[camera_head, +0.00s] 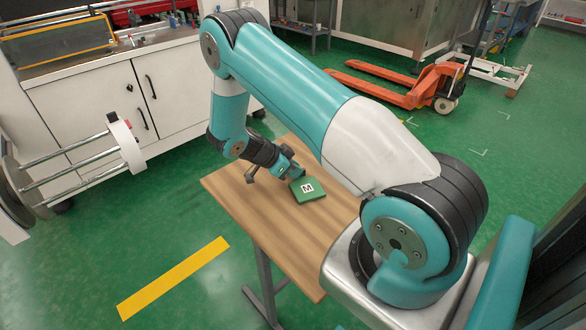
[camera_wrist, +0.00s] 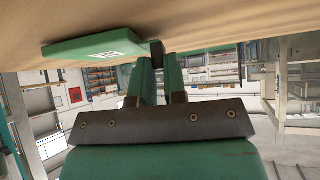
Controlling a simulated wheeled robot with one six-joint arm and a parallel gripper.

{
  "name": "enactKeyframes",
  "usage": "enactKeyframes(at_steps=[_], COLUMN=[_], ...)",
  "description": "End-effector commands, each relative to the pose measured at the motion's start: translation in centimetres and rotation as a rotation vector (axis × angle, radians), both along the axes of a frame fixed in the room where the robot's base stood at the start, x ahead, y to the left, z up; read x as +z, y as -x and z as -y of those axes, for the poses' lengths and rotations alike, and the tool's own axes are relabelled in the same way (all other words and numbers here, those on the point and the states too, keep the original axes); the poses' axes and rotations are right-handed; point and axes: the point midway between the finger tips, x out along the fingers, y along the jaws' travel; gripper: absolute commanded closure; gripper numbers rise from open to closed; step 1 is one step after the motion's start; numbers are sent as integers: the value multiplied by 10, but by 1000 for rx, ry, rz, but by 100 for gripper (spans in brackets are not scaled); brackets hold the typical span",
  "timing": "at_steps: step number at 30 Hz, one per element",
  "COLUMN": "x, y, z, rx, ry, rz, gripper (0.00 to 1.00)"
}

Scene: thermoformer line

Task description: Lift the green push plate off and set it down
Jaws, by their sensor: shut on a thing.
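The green push plate (camera_head: 313,197), a flat square with a white "M" label, is at the wooden table's top, lying flat or very nearly so. My gripper (camera_head: 291,172) is at the plate's far edge, low over the table. In the wrist view, which looks upside down, the plate (camera_wrist: 88,47) shows at upper left beside the fingertips. My gripper's two fingers (camera_wrist: 158,62) reach to its edge and are shut on it, at a small dark part there. The exact contact is partly hidden by the fingers.
The wooden table (camera_head: 250,211) has bare top around the plate. A white cabinet (camera_head: 95,95) stands at left, with a roller stand (camera_head: 125,145) nearer. An orange pallet truck (camera_head: 405,90) is behind at right. A yellow floor stripe (camera_head: 175,277) lies in front.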

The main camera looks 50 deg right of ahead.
Motion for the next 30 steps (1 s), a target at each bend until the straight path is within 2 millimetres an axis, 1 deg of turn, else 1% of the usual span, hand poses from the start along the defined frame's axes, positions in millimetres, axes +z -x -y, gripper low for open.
enactKeyframes(at_steps=[1, 4, 13, 17, 20, 30], x=[0, 0, 1, 9, 21, 82], y=[0, 0, -1, -5, -11, -38], z=[0, 0, -1, -9, -21, -76], rx=[0, 0, 1, 3, 4, 3], ry=[0, 0, 0, 0, -1, 0], rz=[0, 0, 1, 3, 5, 6], gripper=[81, 58, 58, 58, 58, 58])
